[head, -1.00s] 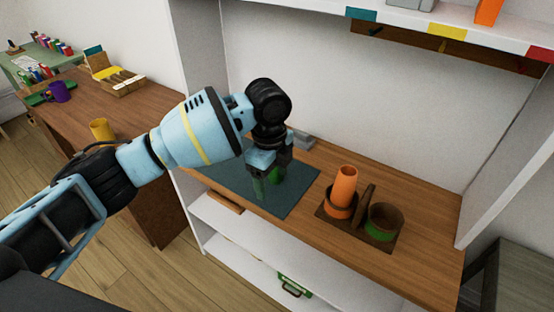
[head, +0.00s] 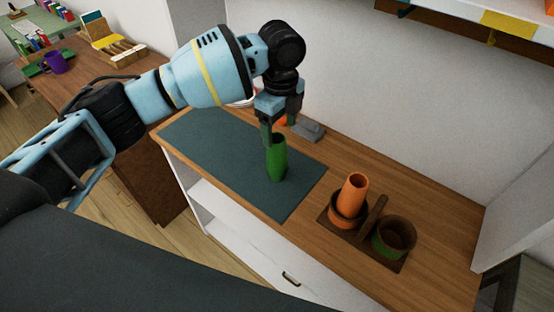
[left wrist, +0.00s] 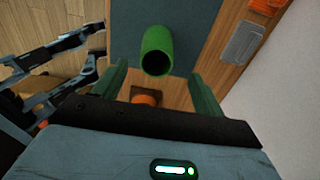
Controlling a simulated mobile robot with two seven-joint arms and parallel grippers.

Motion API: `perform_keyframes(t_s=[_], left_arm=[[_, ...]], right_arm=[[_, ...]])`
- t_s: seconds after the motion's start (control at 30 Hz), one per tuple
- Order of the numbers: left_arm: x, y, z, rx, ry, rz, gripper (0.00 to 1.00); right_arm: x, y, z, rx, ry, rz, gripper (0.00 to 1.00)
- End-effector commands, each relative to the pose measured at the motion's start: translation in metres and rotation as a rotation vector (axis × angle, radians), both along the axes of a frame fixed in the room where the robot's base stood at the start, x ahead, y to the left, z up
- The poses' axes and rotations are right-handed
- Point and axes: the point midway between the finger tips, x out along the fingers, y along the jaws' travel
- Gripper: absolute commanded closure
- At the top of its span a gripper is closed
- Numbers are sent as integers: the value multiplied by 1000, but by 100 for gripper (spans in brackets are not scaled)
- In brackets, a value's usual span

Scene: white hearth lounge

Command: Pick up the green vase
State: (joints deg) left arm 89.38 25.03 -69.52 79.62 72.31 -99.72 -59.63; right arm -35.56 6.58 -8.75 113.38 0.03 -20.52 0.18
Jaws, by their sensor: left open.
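The green vase (head: 277,163) stands upright on a dark teal mat (head: 215,155) on the wooden counter. My left gripper (head: 280,128) is open and empty, with its fingers at and just above the vase's rim in the head view. In the left wrist view the vase (left wrist: 156,48) shows its dark round mouth, ahead of and between the two green fingers (left wrist: 158,72). I cannot tell whether a finger touches it. My right gripper is not in view.
A wooden caddy (head: 364,231) holds an orange vase (head: 354,190) and a brown-green pot (head: 394,237) to the right. A grey object (head: 308,130) lies behind the mat. A white wall rises behind, with an overhead shelf (head: 470,25). The mat's front is clear.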

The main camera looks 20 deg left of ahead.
Motion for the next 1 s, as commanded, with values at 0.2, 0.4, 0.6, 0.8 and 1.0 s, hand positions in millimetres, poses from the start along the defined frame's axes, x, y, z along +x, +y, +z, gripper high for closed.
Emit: perform_keyframes(t_s=[0.2, 0.4, 0.6, 0.8, 1.0], left_arm=[[-1, 1, -6, 1, 0, 1, 29], [-6, 7, -31, 2, -1, 0, 29], [-6, 6, -53, 0, 0, 0, 29], [-6, 6, -55, 0, -1, 0, 29], [-6, 6, -55, 0, -1, 0, 45]], right_arm=[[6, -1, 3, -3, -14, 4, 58], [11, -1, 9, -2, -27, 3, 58], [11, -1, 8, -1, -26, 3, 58], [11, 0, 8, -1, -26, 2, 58], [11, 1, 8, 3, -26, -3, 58]])
